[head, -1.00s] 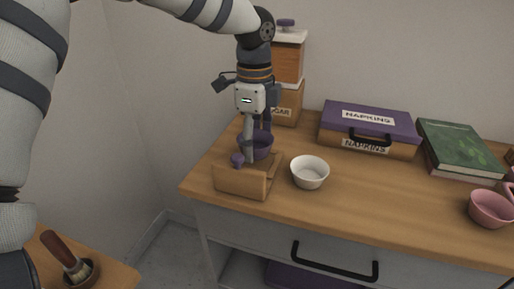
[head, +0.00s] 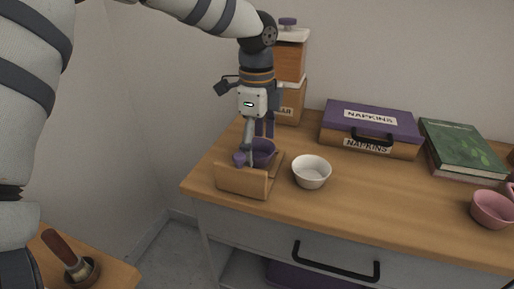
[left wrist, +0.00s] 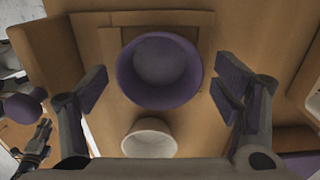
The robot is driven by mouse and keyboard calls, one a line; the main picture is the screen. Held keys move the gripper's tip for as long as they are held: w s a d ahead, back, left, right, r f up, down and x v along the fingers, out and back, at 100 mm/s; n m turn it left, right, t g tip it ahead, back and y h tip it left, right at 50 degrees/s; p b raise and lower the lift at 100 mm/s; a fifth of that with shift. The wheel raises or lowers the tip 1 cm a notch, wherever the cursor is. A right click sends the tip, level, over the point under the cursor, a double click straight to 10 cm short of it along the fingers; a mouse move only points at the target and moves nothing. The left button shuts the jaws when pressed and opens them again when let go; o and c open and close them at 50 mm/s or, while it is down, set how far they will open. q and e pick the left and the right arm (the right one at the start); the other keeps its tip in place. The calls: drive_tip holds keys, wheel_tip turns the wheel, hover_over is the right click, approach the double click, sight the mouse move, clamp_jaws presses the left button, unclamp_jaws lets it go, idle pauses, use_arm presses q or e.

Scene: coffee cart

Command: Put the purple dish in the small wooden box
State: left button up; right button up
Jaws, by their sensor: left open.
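The purple dish (head: 265,149) is at the small wooden box (head: 241,181), near the left front of the counter. It appears to sit inside the box toward its back; its underside is hidden. In the left wrist view the dish (left wrist: 160,71) is seen from above with brown wood around it. My left gripper (head: 256,150) points down over the dish. Its fingers (left wrist: 163,92) are apart on either side of the dish, with gaps showing between them and its rim. My right gripper is not in view.
A white bowl (head: 311,173) stands just right of the box. Behind are a sugar container (head: 289,104), a napkin box (head: 368,130) and a green book (head: 462,149). A pink cup (head: 491,210) is at the right. The counter's middle front is clear.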

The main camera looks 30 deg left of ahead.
use_arm(q)
wheel_tip(320, 180, up, 11)
drive_tip(key=shift+f, duration=0.15)
idle(0.4)
